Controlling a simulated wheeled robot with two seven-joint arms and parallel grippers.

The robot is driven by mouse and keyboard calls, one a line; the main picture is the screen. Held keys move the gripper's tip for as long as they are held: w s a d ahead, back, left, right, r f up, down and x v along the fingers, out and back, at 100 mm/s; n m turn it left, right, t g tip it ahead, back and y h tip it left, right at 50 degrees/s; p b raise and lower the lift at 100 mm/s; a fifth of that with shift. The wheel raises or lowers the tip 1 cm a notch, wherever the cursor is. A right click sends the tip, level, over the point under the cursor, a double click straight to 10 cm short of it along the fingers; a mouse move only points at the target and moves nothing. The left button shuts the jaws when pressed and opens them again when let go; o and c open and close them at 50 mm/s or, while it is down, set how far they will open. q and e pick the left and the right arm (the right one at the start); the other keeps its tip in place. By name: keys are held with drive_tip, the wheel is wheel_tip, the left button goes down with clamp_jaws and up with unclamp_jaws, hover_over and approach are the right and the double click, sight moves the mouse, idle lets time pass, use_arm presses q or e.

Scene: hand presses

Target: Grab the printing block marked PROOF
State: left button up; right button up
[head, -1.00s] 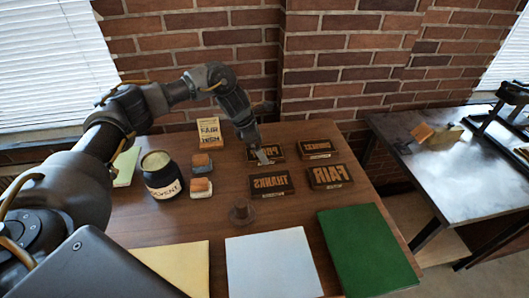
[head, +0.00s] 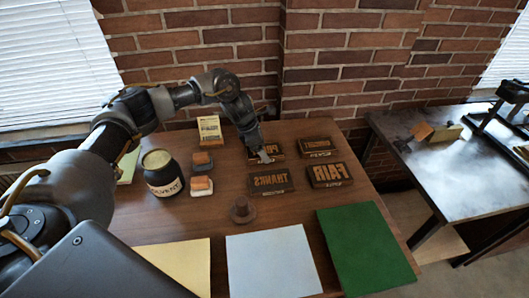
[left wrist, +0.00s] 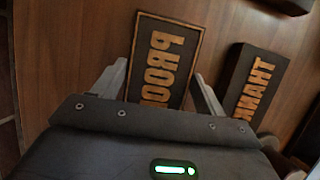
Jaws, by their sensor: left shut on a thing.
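The PROOF block (left wrist: 163,58), a dark block with raised tan mirrored letters, lies between the fingers of my left gripper (left wrist: 160,88) in the left wrist view. The gripper is shut on it. In the head view the same block (head: 275,147) is at the back of the brown table, partly hidden by the left gripper (head: 266,155). I cannot tell whether it is lifted. The THANKS block (head: 270,182) lies in front of it and also shows at the right of the left wrist view (left wrist: 248,90). My right gripper is not in view.
The FAIR block (head: 330,174) and another dark block (head: 318,147) lie to the right. A solvent jar (head: 163,175), two small tan-topped blocks (head: 201,185) and a round knobbed piece (head: 242,210) stand nearby. Coloured sheets cover the front. A brick wall (head: 340,60) rises behind.

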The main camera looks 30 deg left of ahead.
sight(268, 150)
use_arm(q)
drive_tip(key=shift+r, duration=0.1)
drive_tip(key=shift+w+r, duration=0.1)
drive_tip(key=shift+r, duration=0.4)
drive_tip(key=shift+s+d+r+b, duration=0.15)
drive_tip(key=shift+r+b, duration=0.1)
drive_tip(key=shift+r, duration=0.35)
drive_tip(key=shift+s+a+r+b, duration=0.1)
drive_tip(key=shift+r+b, duration=0.1)
drive_tip(key=shift+r, duration=0.4)
drive_tip(key=s+d+r+b, duration=0.2)
drive_tip(key=s+d+r, duration=0.2)
drive_tip(key=s+r, duration=0.5)
drive_tip(key=s, duration=0.4)
drive_tip(key=shift+r, duration=0.2)
